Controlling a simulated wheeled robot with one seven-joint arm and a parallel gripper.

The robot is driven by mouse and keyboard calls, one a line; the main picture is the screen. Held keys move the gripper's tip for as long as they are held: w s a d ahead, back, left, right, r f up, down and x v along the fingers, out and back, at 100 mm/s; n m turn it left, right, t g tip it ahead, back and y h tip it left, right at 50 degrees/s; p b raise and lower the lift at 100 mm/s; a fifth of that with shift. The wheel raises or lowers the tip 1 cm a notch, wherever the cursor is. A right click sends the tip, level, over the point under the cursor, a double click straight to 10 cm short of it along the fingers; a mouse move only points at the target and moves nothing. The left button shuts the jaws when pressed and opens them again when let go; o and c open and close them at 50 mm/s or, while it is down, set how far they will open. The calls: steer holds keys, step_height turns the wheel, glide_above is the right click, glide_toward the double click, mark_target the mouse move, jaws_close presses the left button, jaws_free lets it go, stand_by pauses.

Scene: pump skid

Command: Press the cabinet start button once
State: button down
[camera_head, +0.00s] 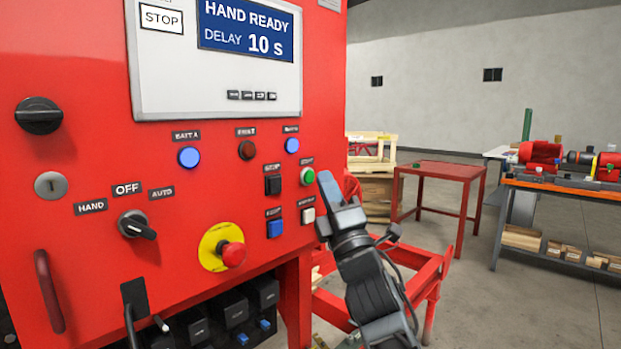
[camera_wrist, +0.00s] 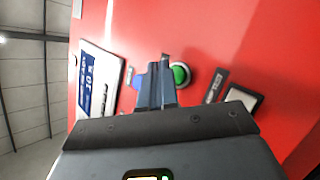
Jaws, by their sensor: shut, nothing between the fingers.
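The red cabinet (camera_head: 85,150) fills the left of the head view. Its green start button (camera_head: 308,176) sits in a pale ring at the right edge of the panel. In the wrist view the green button (camera_wrist: 180,75) is just right of my fingertips and partly hidden by them. My gripper (camera_head: 328,188) is shut and empty, its fingertips close to the right of the green button. I cannot tell whether the fingertips (camera_wrist: 155,62) touch the panel. The display (camera_head: 247,28) reads HAND READY, DELAY 10 s.
A black button (camera_head: 273,185), a blue button (camera_head: 275,228) and a white button (camera_head: 308,215) are close by. A red emergency stop (camera_head: 233,254) on a yellow disc and a selector knob (camera_head: 137,225) stick out further left. A red table (camera_head: 440,171) stands behind at right.

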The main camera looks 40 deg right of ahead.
steer(key=shift+w, duration=0.15)
steer(key=shift+w+b, duration=0.3)
steer(key=shift+w, duration=0.4)
stand_by(0.9)
steer(key=shift+s, duration=0.85)
steer(key=shift+s+p, duration=0.1)
steer(key=shift+p, duration=0.25)
steer(key=s+p, duration=0.2)
steer(key=s, duration=0.2)
steer(key=shift+s+d, duration=0.1)
steer(key=shift+s, duration=0.3)
